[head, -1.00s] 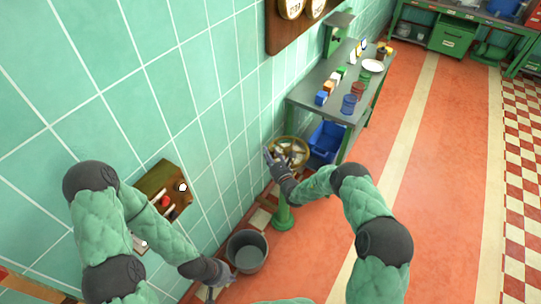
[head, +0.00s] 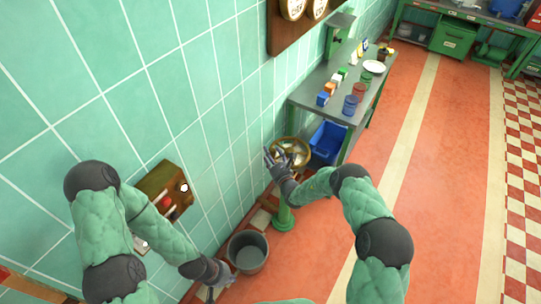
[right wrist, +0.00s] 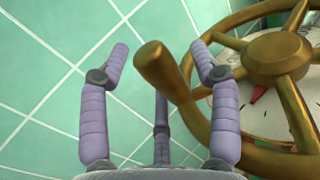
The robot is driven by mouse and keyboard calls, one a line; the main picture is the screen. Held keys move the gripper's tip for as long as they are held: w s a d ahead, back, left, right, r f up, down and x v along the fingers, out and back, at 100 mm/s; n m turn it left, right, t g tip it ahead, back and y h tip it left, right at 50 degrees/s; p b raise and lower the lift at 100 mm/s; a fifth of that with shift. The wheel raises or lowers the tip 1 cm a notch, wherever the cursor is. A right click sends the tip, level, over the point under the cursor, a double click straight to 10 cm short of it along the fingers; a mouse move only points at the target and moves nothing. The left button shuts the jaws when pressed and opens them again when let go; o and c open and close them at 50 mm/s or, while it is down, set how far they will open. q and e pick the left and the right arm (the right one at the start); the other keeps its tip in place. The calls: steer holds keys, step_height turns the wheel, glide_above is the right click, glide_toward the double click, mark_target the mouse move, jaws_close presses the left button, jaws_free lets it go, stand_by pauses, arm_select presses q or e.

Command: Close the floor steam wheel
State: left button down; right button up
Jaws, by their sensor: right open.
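The floor steam wheel (head: 303,145) is a brass spoked handwheel on a green pedestal (head: 284,216) by the tiled wall. In the right wrist view its hub (right wrist: 279,58) and spokes fill the right side, over a pale dial face. A brass handle knob (right wrist: 155,65) sticks up from its rim towards the camera. My right gripper (head: 270,156) is at the wheel's left edge. In the right wrist view that open gripper (right wrist: 160,62) has its fingers on either side of the knob, with gaps visible. My left gripper (head: 219,279) is low beside a bucket; its fingers are unclear.
The grey bucket (head: 248,252) stands on the floor left of the pedestal. A blue crate (head: 328,141) sits behind the wheel, under a metal table (head: 322,111) with cups and small boxes. A wooden wall box (head: 160,182) is near my left arm. Open red floor lies to the right.

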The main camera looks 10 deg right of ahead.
steer(key=v, duration=1.2)
